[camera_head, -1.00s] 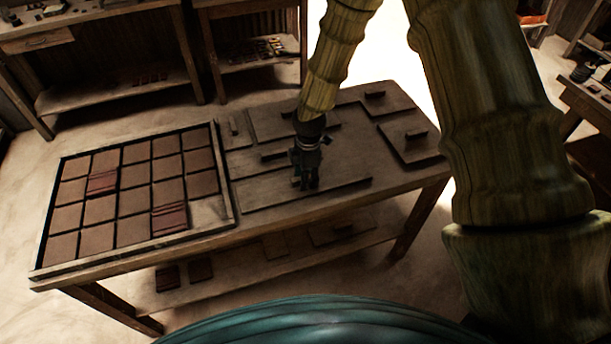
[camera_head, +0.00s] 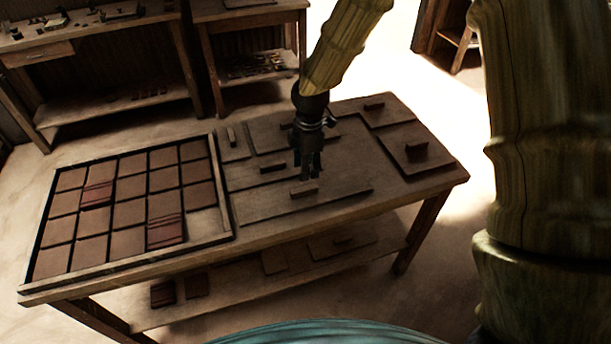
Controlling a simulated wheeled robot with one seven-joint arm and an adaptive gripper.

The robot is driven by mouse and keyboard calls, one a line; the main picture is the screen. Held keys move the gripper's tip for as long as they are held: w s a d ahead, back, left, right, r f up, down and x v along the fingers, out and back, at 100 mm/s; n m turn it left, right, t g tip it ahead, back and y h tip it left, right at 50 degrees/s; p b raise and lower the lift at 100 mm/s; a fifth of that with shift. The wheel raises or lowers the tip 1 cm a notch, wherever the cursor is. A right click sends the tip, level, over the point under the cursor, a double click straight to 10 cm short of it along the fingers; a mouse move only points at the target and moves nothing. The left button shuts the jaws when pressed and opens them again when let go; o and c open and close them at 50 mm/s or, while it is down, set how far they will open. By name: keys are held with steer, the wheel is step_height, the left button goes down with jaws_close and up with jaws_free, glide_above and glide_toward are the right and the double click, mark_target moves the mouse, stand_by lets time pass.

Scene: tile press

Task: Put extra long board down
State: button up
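The extra long board (camera_head: 340,199) lies flat along the front edge of the worktable, right of the tile tray. The gripper and wrist hide part of the boards behind.
Other boards with block handles lie on the worktable, including a square one (camera_head: 430,163) at the right. The framed tray (camera_head: 226,205) at the left holds several brown tiles, some with dark red ridged pieces. A lower shelf (camera_head: 225,285) holds more pieces.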

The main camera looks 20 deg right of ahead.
steer(key=shift+r, duration=1.3)
